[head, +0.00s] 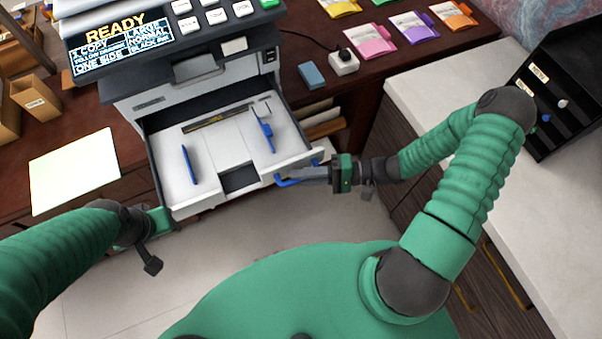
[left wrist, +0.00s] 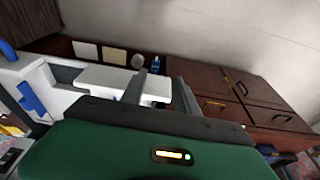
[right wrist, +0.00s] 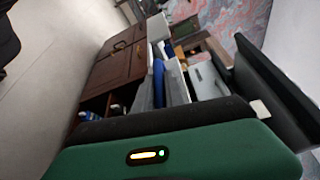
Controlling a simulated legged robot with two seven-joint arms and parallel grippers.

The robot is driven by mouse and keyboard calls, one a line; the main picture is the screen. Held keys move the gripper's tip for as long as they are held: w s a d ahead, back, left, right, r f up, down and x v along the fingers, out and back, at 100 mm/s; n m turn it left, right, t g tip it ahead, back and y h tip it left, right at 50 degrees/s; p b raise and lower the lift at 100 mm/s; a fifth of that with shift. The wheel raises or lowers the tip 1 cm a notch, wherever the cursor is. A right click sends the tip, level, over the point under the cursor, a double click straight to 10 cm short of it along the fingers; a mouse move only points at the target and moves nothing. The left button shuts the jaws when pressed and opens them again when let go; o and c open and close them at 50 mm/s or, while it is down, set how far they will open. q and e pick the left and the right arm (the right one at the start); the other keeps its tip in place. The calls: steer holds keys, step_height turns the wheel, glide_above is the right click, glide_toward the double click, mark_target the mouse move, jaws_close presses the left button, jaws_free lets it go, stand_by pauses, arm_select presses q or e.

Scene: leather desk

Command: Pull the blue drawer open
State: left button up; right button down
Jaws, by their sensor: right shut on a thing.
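The drawer (head: 230,199) is a white and grey paper tray at the bottom of the copier. It stands pulled out, its inside showing, with a blue handle (head: 290,182) at its front right. My right gripper (head: 305,175) is shut on the blue handle, which also shows between the fingers in the right wrist view (right wrist: 158,80). My left gripper is at the drawer's front left corner; its fingers are mostly hidden in the head view. In the left wrist view its fingers (left wrist: 158,90) are apart, with a white panel behind them.
The copier (head: 190,80) stands on a dark red desk. A sheet of paper (head: 75,170) lies at left. Coloured packets (head: 370,40) and a blue box (head: 311,75) lie behind. A pale counter (head: 440,80) with a black rack (head: 565,90) is at right. Open floor lies before the drawer.

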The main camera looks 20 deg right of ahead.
steer(key=shift+f, duration=0.15)
steer(key=c, duration=1.4)
jaws_free()
steer(key=shift+w, duration=0.1)
steer(key=shift+d, duration=0.15)
steer(key=b+v, duration=0.2)
steer(key=v, duration=1.4)
steer(key=shift+d, duration=0.35)
